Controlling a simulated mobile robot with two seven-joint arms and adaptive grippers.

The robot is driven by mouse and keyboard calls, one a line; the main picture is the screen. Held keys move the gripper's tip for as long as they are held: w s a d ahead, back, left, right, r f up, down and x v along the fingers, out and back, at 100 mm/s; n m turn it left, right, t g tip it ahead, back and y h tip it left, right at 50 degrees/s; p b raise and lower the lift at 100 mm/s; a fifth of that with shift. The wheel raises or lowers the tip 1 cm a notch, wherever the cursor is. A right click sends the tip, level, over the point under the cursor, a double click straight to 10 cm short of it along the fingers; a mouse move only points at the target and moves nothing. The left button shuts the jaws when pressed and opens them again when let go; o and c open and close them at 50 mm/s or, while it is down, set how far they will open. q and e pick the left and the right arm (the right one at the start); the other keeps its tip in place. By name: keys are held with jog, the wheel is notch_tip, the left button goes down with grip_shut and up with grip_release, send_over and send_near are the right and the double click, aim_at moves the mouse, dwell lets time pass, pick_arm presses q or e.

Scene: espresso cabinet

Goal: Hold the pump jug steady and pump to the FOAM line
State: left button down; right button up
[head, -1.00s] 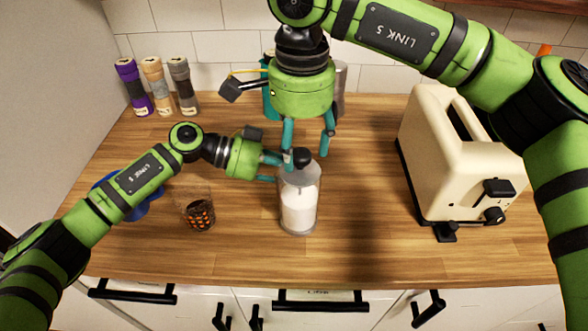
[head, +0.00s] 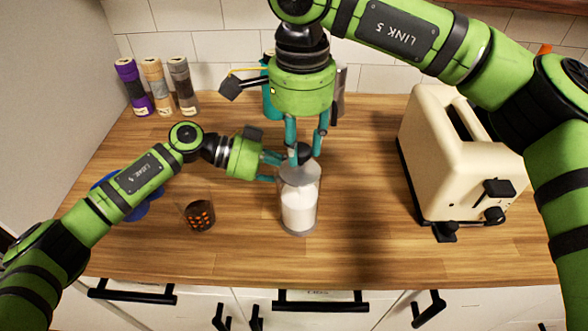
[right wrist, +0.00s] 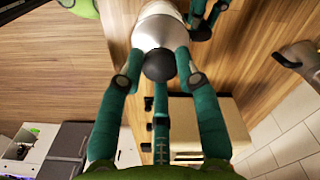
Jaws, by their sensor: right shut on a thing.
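The pump jug (head: 299,208) stands upright on the wooden counter, a clear cylinder with white contents and a grey lid. Its black pump knob (head: 304,153) is on top and also shows in the right wrist view (right wrist: 159,65). My right gripper (head: 306,147) points down from above, its teal fingers shut around the knob. My left gripper (head: 276,168) reaches in from the left at the jug's upper side. Its fingertips are partly hidden by the jug, and I cannot tell whether they grip it. I cannot make out a FOAM line.
A clear glass (head: 199,213) with a dark, orange-dotted pattern stands left of the jug. A blue item (head: 150,208) is partly behind my left arm. A cream toaster (head: 450,160) stands at right. Three mills (head: 157,86) stand at the back left. The front counter is clear.

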jog(key=shift+s+r, duration=0.1)
jog(key=shift+r, duration=2.1)
jog(key=shift+f, duration=2.6)
jog(key=shift+r, duration=0.1)
